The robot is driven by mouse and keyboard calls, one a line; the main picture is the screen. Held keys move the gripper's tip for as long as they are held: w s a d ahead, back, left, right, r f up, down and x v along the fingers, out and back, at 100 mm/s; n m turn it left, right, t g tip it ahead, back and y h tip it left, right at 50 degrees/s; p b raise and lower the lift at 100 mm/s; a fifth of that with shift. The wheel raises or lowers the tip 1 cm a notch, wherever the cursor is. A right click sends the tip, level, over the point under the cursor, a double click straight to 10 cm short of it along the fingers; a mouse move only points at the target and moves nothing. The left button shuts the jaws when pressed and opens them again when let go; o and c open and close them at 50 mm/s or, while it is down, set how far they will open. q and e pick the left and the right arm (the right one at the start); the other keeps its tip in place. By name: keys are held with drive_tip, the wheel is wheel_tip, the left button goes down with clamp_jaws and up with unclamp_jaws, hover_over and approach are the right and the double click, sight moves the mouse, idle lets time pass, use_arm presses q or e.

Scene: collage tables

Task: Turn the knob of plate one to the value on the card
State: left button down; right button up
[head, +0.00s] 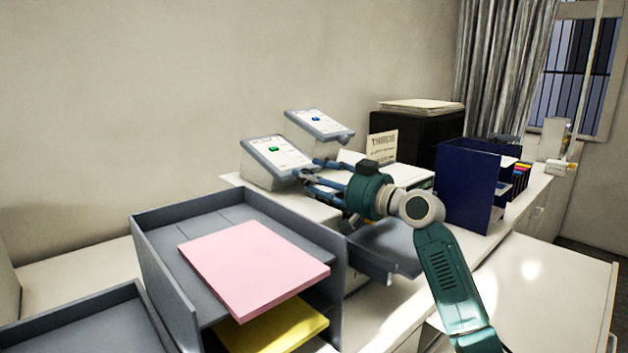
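Two slanted grey plates with white faces stand by the wall. The nearer plate (262,163) has a green mark, the farther plate (309,129) a blue one. Their print is too small to read, so I cannot tell which is plate one. A cream card (383,146) stands upright to their right; its lettering is not legible. My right gripper (308,169) is at the lower right edge of the nearer plate, its blue fingers apart. I cannot tell whether they touch it, and no knob shows clearly there. My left gripper is not in view.
A grey tray (165,222) holding pink sheets (254,268) and yellow sheets (272,328) stands in front. Behind the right arm are a dark box (420,124) with papers on top and a blue file holder (466,187). Bare counter (80,262) lies at left.

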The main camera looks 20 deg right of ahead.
drive_tip(key=shift+f, duration=0.2)
drive_tip(key=shift+s+d+f, duration=0.15)
drive_tip(key=shift+s+d, duration=0.05)
drive_tip(key=shift+s, duration=0.15)
drive_tip(key=v, duration=0.6)
drive_tip(key=shift+s+d, duration=0.1)
drive_tip(key=shift+d, duration=0.05)
drive_tip(key=shift+s+d+r, duration=0.1)
drive_tip(key=shift+s+r, duration=0.1)
drive_tip(key=shift+s, duration=0.25)
